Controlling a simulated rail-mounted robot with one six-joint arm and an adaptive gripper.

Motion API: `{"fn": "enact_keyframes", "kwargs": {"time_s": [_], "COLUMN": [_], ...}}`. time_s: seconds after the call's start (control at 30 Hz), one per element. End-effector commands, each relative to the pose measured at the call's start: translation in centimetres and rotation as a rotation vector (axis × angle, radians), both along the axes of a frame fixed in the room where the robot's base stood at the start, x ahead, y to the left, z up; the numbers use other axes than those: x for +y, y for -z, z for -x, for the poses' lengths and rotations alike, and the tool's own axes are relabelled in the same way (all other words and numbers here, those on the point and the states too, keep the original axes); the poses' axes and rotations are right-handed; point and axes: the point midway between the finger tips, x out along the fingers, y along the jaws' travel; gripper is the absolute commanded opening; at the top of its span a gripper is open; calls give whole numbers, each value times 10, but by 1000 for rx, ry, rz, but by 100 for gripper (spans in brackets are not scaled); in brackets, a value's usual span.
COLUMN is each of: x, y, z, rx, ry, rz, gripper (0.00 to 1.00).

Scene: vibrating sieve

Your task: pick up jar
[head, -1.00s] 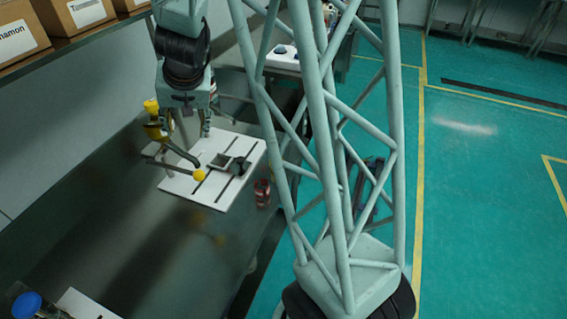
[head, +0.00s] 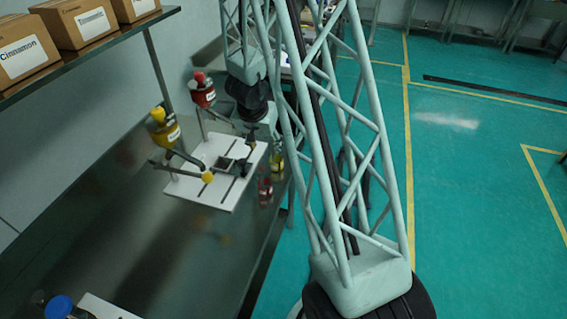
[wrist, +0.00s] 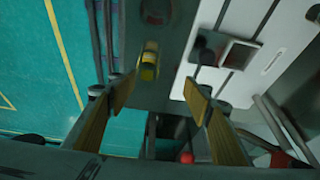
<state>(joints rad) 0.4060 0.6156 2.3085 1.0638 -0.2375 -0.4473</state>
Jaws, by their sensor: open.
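In the head view, a jar with yellow contents (head: 277,161) and a jar with red contents (head: 265,189) stand near the table's right edge, beside the white board. In the wrist view, the yellow jar (wrist: 149,66) shows ahead of and between my finger pads, nearer the left one. In the head view my arm end is beside the board's far end, and the fingers are hard to make out.
The white slotted board (head: 228,190) carries a yellow funnel unit (head: 166,130) and a red funnel unit (head: 203,92). A blue-capped container (head: 60,306) stands at the front left. Labelled boxes (head: 95,25) fill the shelf. The table's middle (head: 120,230) is clear.

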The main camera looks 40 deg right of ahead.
Motion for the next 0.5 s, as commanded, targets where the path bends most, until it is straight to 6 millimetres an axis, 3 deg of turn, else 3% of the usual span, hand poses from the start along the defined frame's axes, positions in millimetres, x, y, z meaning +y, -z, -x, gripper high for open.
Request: {"fn": "enact_keyframes", "kwargs": {"time_s": [0.2,0.5], "x": [-13,-14], "y": [12,13], "z": [8,9], "rx": [20,22], "ry": [30,32], "rz": [14,16], "gripper": [46,46]}}
